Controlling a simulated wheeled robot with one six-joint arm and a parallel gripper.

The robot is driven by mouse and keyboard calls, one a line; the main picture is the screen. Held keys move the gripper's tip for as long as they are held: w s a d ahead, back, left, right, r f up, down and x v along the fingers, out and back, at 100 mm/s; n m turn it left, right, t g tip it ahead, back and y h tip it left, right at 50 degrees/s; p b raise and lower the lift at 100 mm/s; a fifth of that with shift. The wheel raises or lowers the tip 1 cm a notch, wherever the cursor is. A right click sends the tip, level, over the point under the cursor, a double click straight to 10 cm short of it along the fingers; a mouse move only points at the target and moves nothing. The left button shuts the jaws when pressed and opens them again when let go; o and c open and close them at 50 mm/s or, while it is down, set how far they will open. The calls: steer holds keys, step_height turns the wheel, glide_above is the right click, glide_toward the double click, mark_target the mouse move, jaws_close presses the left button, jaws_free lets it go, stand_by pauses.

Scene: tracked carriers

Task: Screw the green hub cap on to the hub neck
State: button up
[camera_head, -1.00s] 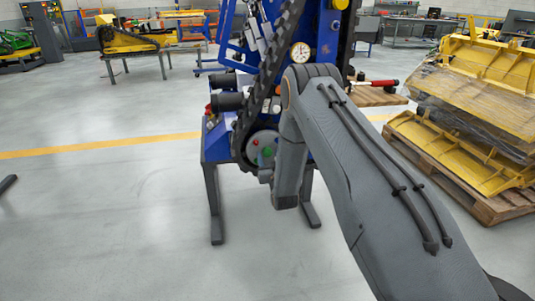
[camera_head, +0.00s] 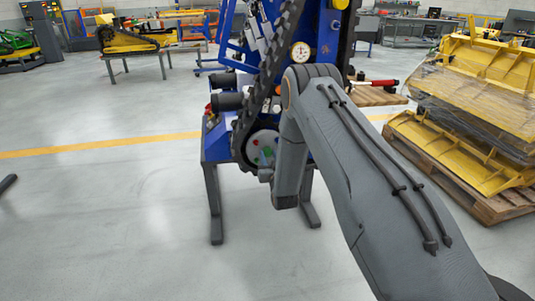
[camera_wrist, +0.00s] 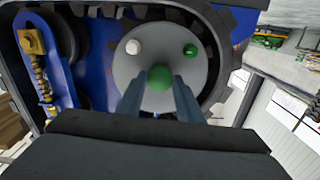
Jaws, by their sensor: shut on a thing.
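In the wrist view, my gripper (camera_wrist: 158,84) points at the round grey hub face (camera_wrist: 118,72) with a finger on each side of the green hub cap (camera_wrist: 160,77). It is shut on this cap, which sits in front of the hub's middle. The hub neck is hidden behind the cap, so I cannot tell how far the cap sits on it. In the head view, the hub face (camera_head: 253,153) shows low on the blue machine, partly behind my arm.
A white knob (camera_wrist: 132,47) and a second green knob (camera_wrist: 190,50) sit on the hub face above the cap. A dark toothed track (camera_wrist: 219,28) curves around the hub.

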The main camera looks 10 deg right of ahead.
steer(key=m, duration=0.7)
steer(key=shift+m, duration=0.9)
steer(key=m, duration=0.5)
steer(key=shift+m+p, duration=0.4)
steer(key=m, duration=0.4)
steer(key=m, duration=0.9)
steer(key=shift+m, duration=0.3)
